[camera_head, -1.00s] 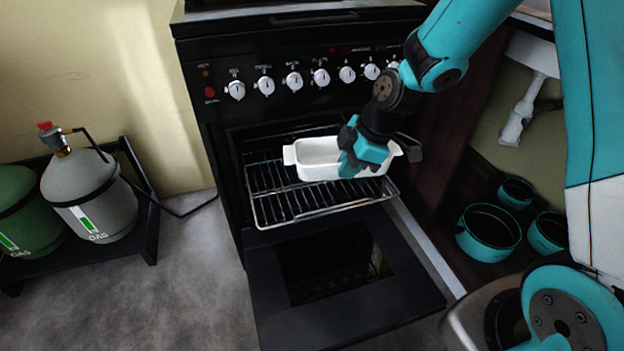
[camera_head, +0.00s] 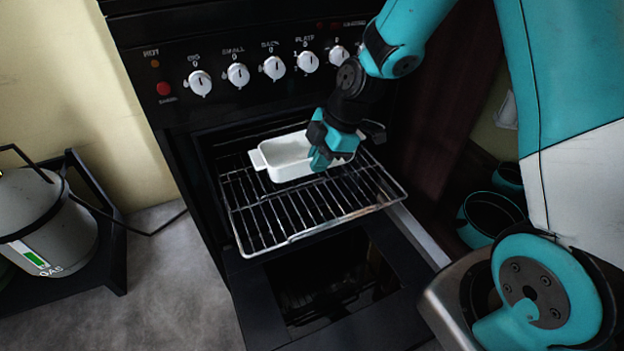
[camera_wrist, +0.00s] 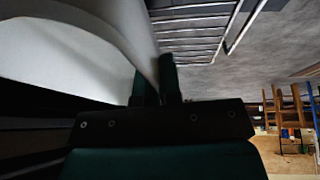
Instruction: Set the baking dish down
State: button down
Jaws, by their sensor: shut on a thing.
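The white baking dish (camera_head: 284,160) is in the open oven, over the back part of the pulled-out wire rack (camera_head: 300,212). It looks level; I cannot tell whether its base touches the rack. My gripper (camera_head: 322,158) is shut on the dish's near wall at the right. In the wrist view the white dish (camera_wrist: 60,60) fills the upper left, with its wall between the dark fingers (camera_wrist: 155,85). Rack bars (camera_wrist: 195,35) show beyond it. My gripper hides the right end of the dish in the head view.
The oven door (camera_head: 330,310) hangs open below the rack. The knob panel (camera_head: 255,65) is above. A gas bottle (camera_head: 50,215) stands in a dark tray at left. Dark teal-rimmed pots (camera_head: 490,212) sit at right. The front of the rack is bare.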

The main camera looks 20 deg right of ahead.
jog(key=x, duration=0.2)
jog(key=shift+d+f+b, duration=0.1)
jog(key=shift+f+b, duration=0.25)
jog(key=shift+f, duration=0.15)
jog(key=shift+f+b, duration=0.55)
jog(key=shift+f, duration=0.95)
jog(key=shift+f, duration=0.15)
jog(key=c, duration=1.3)
grip_release()
jog(key=shift+s, duration=0.1)
